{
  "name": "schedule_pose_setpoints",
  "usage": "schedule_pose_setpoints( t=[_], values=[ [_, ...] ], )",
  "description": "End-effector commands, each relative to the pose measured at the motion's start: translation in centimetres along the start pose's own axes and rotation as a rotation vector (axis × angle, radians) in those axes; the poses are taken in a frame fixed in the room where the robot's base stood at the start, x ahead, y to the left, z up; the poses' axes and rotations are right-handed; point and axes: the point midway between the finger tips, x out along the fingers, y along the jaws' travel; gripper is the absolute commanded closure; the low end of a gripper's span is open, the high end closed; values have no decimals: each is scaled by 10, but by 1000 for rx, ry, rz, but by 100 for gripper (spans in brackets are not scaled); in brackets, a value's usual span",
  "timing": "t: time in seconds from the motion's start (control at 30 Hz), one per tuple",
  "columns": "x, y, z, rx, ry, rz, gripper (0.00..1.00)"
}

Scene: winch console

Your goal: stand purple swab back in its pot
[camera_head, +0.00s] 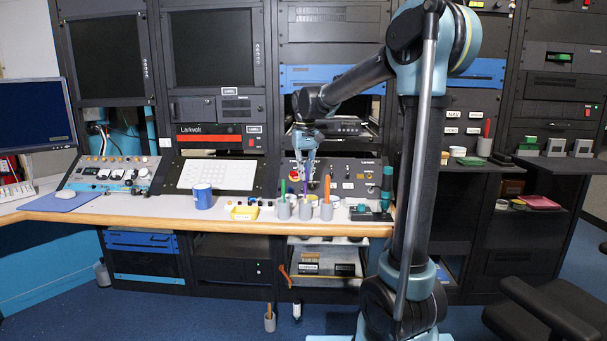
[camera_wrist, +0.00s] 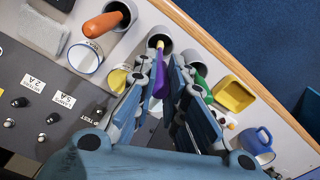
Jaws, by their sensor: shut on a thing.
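The purple swab (camera_wrist: 158,84) is between the two fingers of my gripper (camera_wrist: 161,66), which is shut on it. Its yellow end (camera_wrist: 159,44) points at the mouth of the middle grey pot (camera_wrist: 155,35). I cannot tell how deep the end is in the pot or whether it is just above. In the head view my gripper (camera_head: 305,178) is above the middle pot (camera_head: 305,209), with the purple swab (camera_head: 304,189) roughly upright over it.
Grey pots flank it: one with a green swab (camera_head: 283,187), one with an orange-red one (camera_head: 327,188). A yellow tray (camera_head: 244,211) and blue mug (camera_head: 203,196) stand left. A white cup (camera_wrist: 86,56) is close by. The desk's wooden front edge (camera_head: 180,220) is near.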

Motion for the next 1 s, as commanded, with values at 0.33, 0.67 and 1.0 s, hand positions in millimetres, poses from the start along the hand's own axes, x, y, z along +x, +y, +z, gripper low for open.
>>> schedule_pose_setpoints(
  t=[0.33, 0.67, 1.0],
  values=[
    [11, 0, 0, 0, 0, 0, 100],
    [21, 0, 0, 0, 0, 0, 100],
    [28, 0, 0, 0, 0, 0, 100]
  ],
)
